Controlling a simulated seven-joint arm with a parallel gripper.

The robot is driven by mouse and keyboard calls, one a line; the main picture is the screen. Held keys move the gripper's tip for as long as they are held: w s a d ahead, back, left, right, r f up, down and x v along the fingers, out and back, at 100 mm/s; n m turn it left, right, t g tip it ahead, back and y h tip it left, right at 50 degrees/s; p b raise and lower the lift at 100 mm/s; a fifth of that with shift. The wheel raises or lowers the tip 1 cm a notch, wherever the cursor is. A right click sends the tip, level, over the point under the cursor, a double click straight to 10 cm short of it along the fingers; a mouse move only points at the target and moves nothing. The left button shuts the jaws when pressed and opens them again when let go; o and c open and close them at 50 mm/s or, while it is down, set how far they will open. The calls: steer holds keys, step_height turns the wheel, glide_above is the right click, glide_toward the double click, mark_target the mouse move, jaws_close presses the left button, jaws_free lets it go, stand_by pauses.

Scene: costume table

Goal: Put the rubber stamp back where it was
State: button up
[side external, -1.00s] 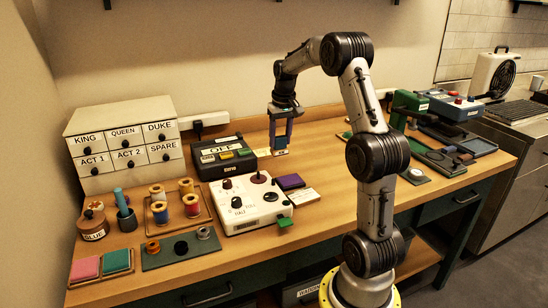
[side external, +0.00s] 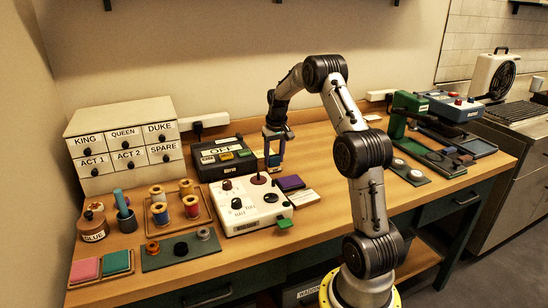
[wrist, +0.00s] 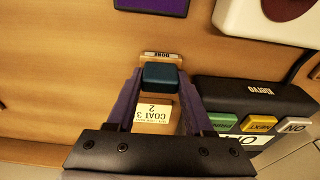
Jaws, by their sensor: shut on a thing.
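The rubber stamp, a teal block handle (wrist: 160,76) on a pale wooden base marked DONE, is between my gripper's purple fingers (wrist: 158,98) in the wrist view. My gripper (side external: 274,160) is shut on it. In the side view the fingers stand just behind the white dial box, left of the purple pad (side external: 291,183). A white label reading COAT 3 2 (wrist: 153,112) shows between the fingers; whether it lies on the table or higher, I cannot tell. The stamp's underside is hidden, so its height above the table is unclear.
The white dial box (side external: 245,217) stands in front of my gripper. The dark button box (side external: 215,167) is close on its left. A pale card (side external: 302,197) lies beside the purple pad. Bare tabletop (side external: 310,150) lies to the right, toward the green press (side external: 408,108).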

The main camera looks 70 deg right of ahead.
steer(key=shift+f, duration=0.1)
steer(key=o, duration=1.1)
steer(key=shift+c, duration=0.2)
step_height(320, 180, up, 12)
steer(key=s+a, duration=0.1)
steer(key=a+r+n+t, duration=0.15)
steer(key=a+r, duration=0.45)
steer(key=a, duration=0.7)
steer(key=s+a+r+n+t, duration=0.15)
steer(key=s+a, duration=0.25)
steer(key=a, duration=0.5)
steer(key=s+a+r+n, duration=0.1)
steer(key=s+a+n, duration=0.25)
steer(key=a, duration=0.55)
steer(key=s+a+f+n, duration=0.1)
steer(key=s+a+f, duration=0.1)
steer(key=s, duration=0.3)
steer(key=s+a+f+n+t+y, duration=0.1)
steer(key=s+a+f, duration=0.2)
steer(key=s+a, duration=0.2)
steer(key=shift+s+a+f, duration=0.15)
steer(key=shift+s, duration=0.1)
